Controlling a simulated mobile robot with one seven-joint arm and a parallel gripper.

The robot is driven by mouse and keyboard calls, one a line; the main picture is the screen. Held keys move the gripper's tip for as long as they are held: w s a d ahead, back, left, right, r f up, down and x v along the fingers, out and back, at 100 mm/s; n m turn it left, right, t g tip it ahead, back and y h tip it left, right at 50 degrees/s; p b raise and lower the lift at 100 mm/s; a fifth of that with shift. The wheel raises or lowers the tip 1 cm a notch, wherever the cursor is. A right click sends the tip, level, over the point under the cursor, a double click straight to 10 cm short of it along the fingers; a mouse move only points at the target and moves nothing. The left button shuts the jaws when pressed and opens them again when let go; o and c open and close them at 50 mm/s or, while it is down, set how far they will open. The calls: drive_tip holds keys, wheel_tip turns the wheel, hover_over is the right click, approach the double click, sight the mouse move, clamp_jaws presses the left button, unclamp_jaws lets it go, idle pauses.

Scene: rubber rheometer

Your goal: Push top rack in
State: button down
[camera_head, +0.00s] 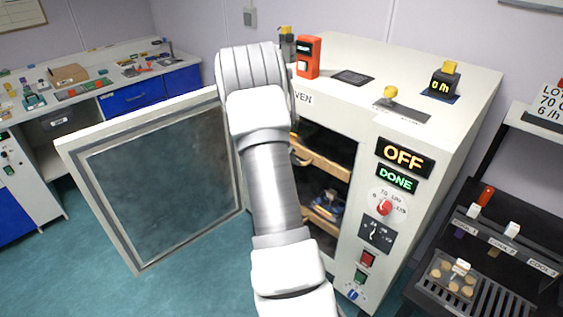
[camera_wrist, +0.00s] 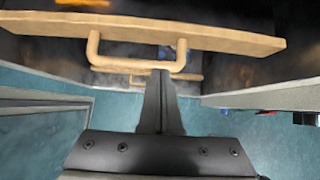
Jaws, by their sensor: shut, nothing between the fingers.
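The top rack (camera_wrist: 215,37) is a tan, wood-coloured board with a bar handle (camera_wrist: 135,65) on its front. It spans the upper part of the wrist view, inside the oven opening. In the head view the top rack (camera_head: 325,163) shows to the right of my arm, inside the open oven (camera_head: 375,125). My gripper (camera_wrist: 160,75) is shut and empty. Its fingertips appear at the handle's lower bar; I cannot tell whether they touch it. In the head view my arm hides the gripper and part of the rack.
The oven door (camera_head: 160,175) stands wide open to the left. A lower rack (camera_head: 322,218) holds a small dark object. The oven's front panel (camera_head: 385,215) reads OFF and DONE. A black cooling stand (camera_head: 490,240) is at right, a workbench (camera_head: 100,85) at back left.

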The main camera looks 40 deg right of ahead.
drive_tip(key=shift+d, duration=0.8)
